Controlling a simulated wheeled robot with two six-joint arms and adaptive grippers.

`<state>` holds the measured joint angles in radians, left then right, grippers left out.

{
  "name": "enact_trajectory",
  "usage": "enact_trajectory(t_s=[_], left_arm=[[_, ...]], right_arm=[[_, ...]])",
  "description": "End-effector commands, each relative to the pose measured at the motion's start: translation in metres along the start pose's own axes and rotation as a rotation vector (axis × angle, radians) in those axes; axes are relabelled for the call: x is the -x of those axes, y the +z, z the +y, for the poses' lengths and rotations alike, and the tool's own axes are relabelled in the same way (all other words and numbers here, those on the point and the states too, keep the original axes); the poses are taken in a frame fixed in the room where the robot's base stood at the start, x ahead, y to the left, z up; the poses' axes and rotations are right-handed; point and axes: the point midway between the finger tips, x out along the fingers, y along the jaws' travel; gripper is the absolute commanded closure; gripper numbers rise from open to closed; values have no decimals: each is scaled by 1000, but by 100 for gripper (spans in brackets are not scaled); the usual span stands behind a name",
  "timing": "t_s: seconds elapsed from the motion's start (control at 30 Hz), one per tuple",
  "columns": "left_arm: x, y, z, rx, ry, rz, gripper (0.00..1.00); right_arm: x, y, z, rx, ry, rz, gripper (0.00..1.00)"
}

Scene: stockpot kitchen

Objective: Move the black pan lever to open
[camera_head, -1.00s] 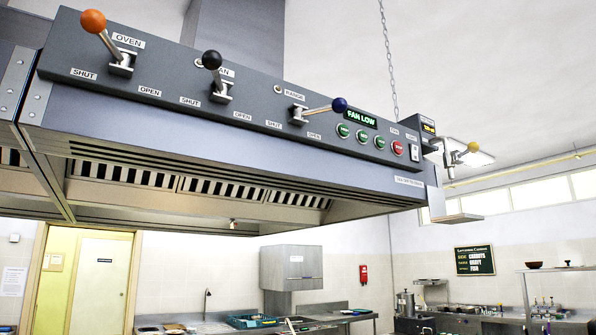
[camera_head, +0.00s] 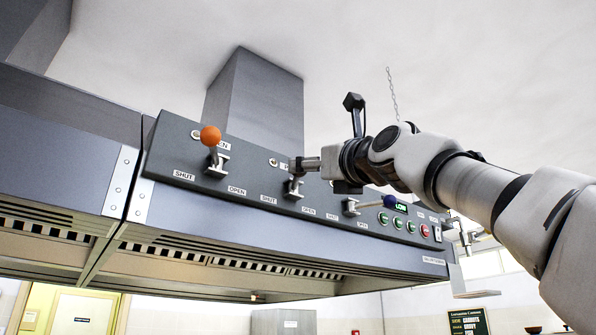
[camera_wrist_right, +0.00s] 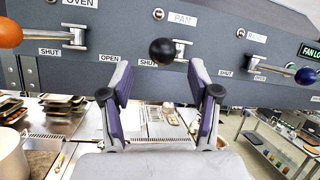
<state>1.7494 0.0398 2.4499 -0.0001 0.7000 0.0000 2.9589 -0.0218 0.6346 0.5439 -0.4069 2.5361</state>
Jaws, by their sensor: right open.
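The black pan lever (camera_wrist_right: 163,51) shows in the right wrist view with its round black knob towards me. Its stem runs from the mount under the PAN label leftwards, so the knob sits on the SHUT side. In the right wrist view my right gripper (camera_wrist_right: 161,88) is open, one finger on each side below the knob. No contact is visible. The pan OPEN label is hidden there by a finger. My left gripper is not in view.
The orange oven lever (camera_head: 211,137) stands to the left and the blue range lever (camera_head: 389,201) to the right on the same hood panel (camera_head: 240,170). Green and red buttons lie further right. A hanging chain (camera_head: 392,92) is behind my arm.

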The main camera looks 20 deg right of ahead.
Motion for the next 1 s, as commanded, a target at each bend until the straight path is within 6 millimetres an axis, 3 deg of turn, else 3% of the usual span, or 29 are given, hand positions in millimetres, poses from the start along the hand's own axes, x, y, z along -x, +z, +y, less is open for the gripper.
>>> enact_trajectory(t_s=[0.03, 0.2, 0.4, 0.63, 0.8, 1.0], left_arm=[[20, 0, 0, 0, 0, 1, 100], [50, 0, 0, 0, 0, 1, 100], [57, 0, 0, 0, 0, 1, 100], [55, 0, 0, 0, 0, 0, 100], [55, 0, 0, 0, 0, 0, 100], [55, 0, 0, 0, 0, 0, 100]], right_arm=[[-11, 9, -2, -2, -1, 4, 39], [-46, 7, -4, 0, -5, 4, 39], [-64, 1, -2, 2, -5, 3, 39], [-64, -2, -2, 2, -6, 2, 39], [-64, -1, -2, 2, -6, 3, 99], [-64, -1, -2, 2, -5, 3, 100]])
